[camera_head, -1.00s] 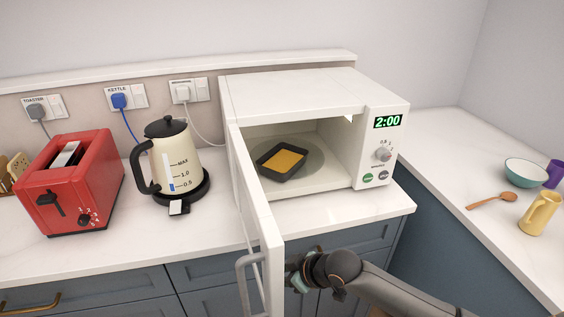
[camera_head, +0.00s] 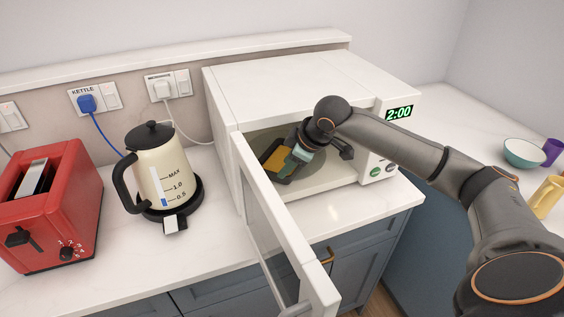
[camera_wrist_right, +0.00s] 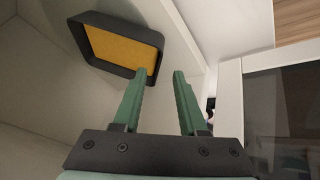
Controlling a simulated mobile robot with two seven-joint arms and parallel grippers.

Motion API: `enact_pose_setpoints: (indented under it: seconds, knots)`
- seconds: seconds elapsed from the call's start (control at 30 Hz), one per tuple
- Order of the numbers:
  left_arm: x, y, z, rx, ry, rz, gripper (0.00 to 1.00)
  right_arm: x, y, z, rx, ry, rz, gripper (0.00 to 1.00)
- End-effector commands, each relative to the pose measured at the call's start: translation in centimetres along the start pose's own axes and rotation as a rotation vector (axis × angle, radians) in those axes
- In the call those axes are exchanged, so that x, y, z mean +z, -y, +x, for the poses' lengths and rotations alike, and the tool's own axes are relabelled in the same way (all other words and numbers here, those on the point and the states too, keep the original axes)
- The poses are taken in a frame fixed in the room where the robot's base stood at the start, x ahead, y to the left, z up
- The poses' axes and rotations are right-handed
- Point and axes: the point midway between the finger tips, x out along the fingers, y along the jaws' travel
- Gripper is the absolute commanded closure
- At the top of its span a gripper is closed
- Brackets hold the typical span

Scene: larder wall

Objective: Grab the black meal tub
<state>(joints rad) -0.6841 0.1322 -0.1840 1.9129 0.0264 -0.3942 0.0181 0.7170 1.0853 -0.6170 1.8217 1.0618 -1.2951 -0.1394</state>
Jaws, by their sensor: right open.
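The black meal tub (camera_wrist_right: 120,24) with its yellow-orange filling sits inside the open microwave (camera_head: 290,90). In the head view the tub (camera_head: 272,153) is partly hidden behind my right gripper (camera_head: 292,160). My right gripper reaches into the microwave with its green fingers apart and nothing held. In the right wrist view the right gripper (camera_wrist_right: 160,74) has one fingertip overlapping the tub's near edge and the other just outside it. I cannot tell whether either finger touches the tub. My left gripper is not in view.
The microwave door (camera_head: 285,230) stands open towards the front, left of my right arm. A cream kettle (camera_head: 158,170) and a red toaster (camera_head: 50,205) stand on the counter to the left. A teal bowl (camera_head: 524,153) and a yellow mug (camera_head: 546,197) are at the right.

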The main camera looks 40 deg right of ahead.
Motion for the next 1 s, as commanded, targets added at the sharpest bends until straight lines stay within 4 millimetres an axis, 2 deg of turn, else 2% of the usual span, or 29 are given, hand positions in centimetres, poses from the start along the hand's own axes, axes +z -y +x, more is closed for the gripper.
enact_pose_setpoints:
  seconds: [0.1,0.27,0.5,0.6,0.87,1.0]
  knots:
    - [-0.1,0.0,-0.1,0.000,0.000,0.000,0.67,-0.1,0.0,1.5,-0.001,-0.001,0.002,0.58]
    - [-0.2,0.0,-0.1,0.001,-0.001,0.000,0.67,-0.1,0.0,2.6,-0.002,-0.001,0.001,0.58]
    - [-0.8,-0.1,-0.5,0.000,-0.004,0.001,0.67,-0.2,0.0,6.1,-0.001,-0.001,0.002,0.58]
    - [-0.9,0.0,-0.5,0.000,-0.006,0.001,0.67,-0.2,0.0,7.0,-0.001,-0.002,0.001,0.58]
    - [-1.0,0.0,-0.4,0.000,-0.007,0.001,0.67,-0.2,0.0,7.2,0.001,-0.002,0.000,0.58]
    - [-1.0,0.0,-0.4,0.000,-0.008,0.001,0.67,-0.2,0.0,7.2,0.001,-0.002,0.000,0.73]
